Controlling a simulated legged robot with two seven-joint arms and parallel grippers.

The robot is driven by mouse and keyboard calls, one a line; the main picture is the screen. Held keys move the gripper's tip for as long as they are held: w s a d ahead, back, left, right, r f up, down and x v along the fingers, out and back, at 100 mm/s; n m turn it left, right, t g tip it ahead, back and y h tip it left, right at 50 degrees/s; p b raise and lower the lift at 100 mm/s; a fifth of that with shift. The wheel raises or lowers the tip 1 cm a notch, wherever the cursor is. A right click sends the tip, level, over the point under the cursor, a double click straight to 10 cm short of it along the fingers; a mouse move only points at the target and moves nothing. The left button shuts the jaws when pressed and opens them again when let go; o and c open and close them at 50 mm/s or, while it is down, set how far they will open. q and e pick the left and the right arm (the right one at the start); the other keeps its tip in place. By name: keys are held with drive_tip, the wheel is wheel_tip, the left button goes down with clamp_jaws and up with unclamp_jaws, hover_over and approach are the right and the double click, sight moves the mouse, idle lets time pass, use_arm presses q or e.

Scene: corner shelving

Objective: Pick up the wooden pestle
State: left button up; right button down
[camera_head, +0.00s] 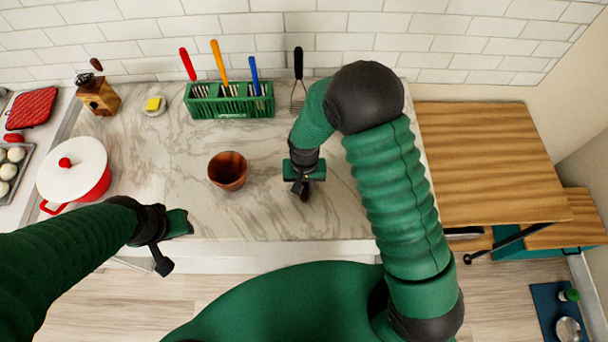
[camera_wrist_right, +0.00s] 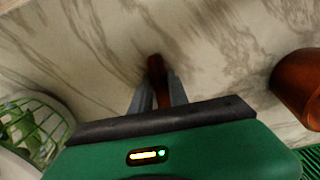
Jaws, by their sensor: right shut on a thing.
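The wooden pestle (camera_head: 305,195) is dark reddish brown and shows just below my right gripper (camera_head: 302,187) on the marble counter. In the right wrist view the pestle (camera_wrist_right: 154,66) sits between the two grey fingers (camera_wrist_right: 156,92), which are shut on it. Its far end sticks out past the fingertips, and the rest is partly hidden by the gripper. I cannot tell whether it touches the counter. A brown wooden mortar (camera_head: 228,171) stands to the left of my right gripper, apart from it. My left gripper (camera_head: 172,232) is empty near the counter's front edge; its finger opening is unclear.
A green rack (camera_head: 230,108) with colored-handled utensils stands at the back. A red pot with a white lid (camera_head: 72,168) is at left. The counter around the mortar is clear.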

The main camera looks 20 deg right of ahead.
drive_tip(key=shift+w, duration=0.1)
drive_tip(key=shift+r+b, duration=0.3)
drive_tip(key=shift+r, duration=0.35)
wheel_tip(320, 180, up, 2)
drive_tip(key=shift+r+b, duration=0.1)
drive_tip(key=shift+b, duration=0.25)
drive_tip(key=s, duration=0.4)
drive_tip(key=s+b, duration=0.1)
drive_tip(key=s, duration=0.3)
drive_tip(key=s+r+b, duration=0.1)
drive_tip(key=s, duration=0.3)
drive_tip(key=shift+s+d, duration=0.25)
drive_tip(key=shift+d, duration=0.15)
drive_tip(key=s+b, duration=0.2)
drive_tip(key=b, duration=0.5)
drive_tip(key=shift+s+f, duration=0.15)
drive_tip(key=shift+s, duration=0.15)
drive_tip(key=shift+s+d+r+b, duration=0.15)
drive_tip(key=shift+s+r+b, duration=0.25)
drive_tip(key=shift+s+b, duration=0.1)
